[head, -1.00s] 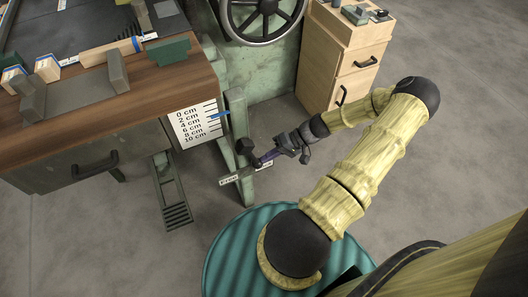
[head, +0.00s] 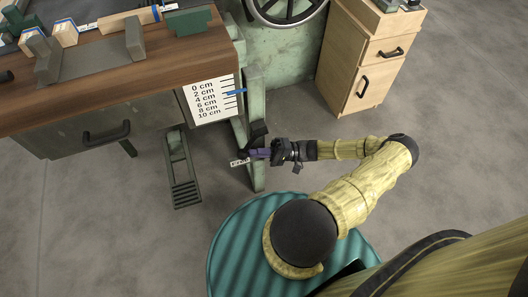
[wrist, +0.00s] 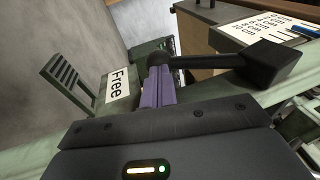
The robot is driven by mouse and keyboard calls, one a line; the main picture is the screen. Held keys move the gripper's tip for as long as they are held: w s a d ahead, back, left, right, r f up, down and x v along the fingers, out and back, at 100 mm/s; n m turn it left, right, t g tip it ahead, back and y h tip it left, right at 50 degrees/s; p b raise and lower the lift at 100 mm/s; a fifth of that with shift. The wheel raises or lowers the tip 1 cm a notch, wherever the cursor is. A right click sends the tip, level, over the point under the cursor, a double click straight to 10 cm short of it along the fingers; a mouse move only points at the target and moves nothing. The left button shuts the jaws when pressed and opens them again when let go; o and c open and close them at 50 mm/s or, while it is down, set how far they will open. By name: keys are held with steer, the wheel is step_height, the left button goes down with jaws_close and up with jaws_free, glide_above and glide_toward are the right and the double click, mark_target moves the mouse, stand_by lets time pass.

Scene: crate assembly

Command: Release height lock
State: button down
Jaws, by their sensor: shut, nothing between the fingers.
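The height lock is a black lever on the green press-like frame. In the head view its dark handle (head: 258,130) stands just above my gripper (head: 252,154). In the wrist view the handle's block (wrist: 275,62) lies to the right, with a rod running left to a round black end. My gripper (wrist: 157,82) has its purple fingers shut and empty, their tips right at that round end. I cannot tell whether they touch.
A height scale (head: 212,100) with a blue pointer hangs below the wooden bench top (head: 150,75). A green foot pedal (head: 183,170) is left of the lever. A handwheel (head: 290,8) and a drawer cabinet (head: 365,60) stand behind. The floor to the right is clear.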

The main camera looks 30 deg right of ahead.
steer(key=shift+w+a+r+t+y, duration=0.1)
steer(key=shift+a+t+y, duration=0.3)
steer(key=shift+a, duration=0.15)
steer(key=shift+d, duration=0.1)
steer(key=b+v, duration=0.1)
steer(key=v, duration=1.3)
steer(key=shift+r, duration=0.1)
stand_by(0.4)
